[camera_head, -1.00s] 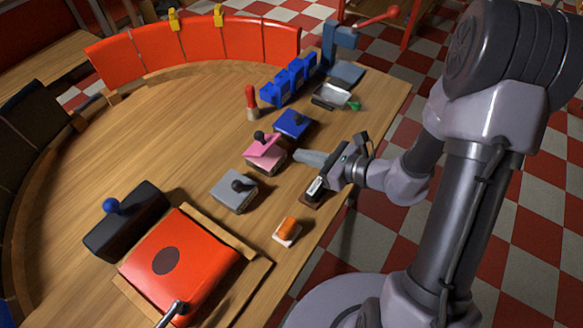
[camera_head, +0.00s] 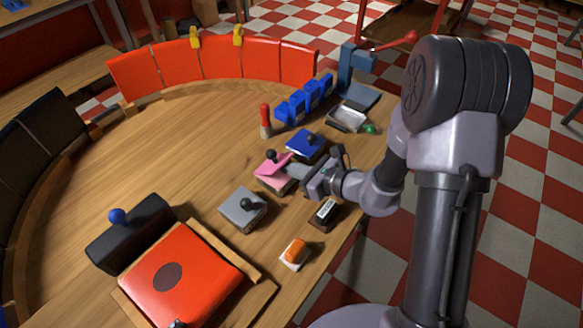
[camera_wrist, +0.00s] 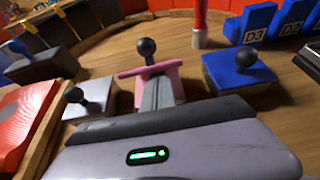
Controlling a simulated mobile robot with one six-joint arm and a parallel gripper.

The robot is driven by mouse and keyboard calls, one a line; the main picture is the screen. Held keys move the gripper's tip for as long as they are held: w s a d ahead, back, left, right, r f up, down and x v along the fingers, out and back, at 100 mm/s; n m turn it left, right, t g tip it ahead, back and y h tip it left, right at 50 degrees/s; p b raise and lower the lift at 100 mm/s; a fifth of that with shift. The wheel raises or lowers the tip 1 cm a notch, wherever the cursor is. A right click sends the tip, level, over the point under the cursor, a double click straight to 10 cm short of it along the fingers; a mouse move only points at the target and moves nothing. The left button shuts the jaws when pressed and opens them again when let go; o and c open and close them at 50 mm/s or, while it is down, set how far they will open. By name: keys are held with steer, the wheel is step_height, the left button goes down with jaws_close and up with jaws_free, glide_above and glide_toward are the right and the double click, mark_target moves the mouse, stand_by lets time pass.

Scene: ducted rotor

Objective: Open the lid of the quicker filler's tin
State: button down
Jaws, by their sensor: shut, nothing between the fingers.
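Three small tins with black ball knobs stand in a row: a pink tin (camera_head: 274,185), a blue tin (camera_head: 306,148) and a grey tin (camera_head: 238,212). No view shows which one is the quicker filler's. The pink lid (camera_head: 267,164) looks tilted on its tin. In the wrist view the pink lid (camera_wrist: 128,73) and its knob lie straight ahead of the fingertips. My gripper (camera_head: 289,170) is shut and empty, its tips at the near edge of the pink lid. I cannot tell whether they touch it or reach under it. The blue and grey lids look flat and closed.
Blue blocks (camera_head: 292,110) and a red-topped cylinder (camera_head: 265,118) stand behind.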

mark_target(285, 161)
steer(key=shift+w+a+r+g+h+p, duration=0.2)
steer(key=shift+r+g+h+p, duration=0.35)
steer(key=shift+p, duration=1.15)
steer(key=shift+w+a+r+g+h+p, duration=0.1)
steer(key=shift+a+r+h+p, duration=0.45)
steer(key=shift+p, duration=1.1)
steer(key=shift+w+d+r+g+h+p, duration=0.15)
steer(key=shift+r+g+h+p, duration=0.2)
steer(key=shift+r+p, duration=0.95)
steer(key=h+p, duration=0.1)
steer(key=p, duration=0.3)
steer(key=w+a+g+h+p, duration=0.1)
steer(key=p, duration=0.3)
steer(key=shift+a+r+g+p, duration=0.2)
steer(key=shift+r+g+p, duration=0.1)
steer(key=shift+r+p, duration=0.1)
steer(key=shift+w+a+r+g+h+p, duration=0.2)
steer(key=shift+g+h+p, duration=0.1)
steer(key=shift+p, duration=0.9)
steer(key=g+h+p, duration=0.1)
steer(key=p, duration=0.2)
steer(key=shift+w+a+p, duration=0.3)
steer(key=shift+w+a, duration=0.05)
steer(key=shift+a, duration=0.05)
steer(key=shift+w+a+f+p, duration=0.25)
steer(key=shift+a+p, duration=0.1)
steer(key=shift+p, duration=0.3)
steer(key=shift+w+a, duration=0.4)
steer(key=shift+a, duration=0.05)
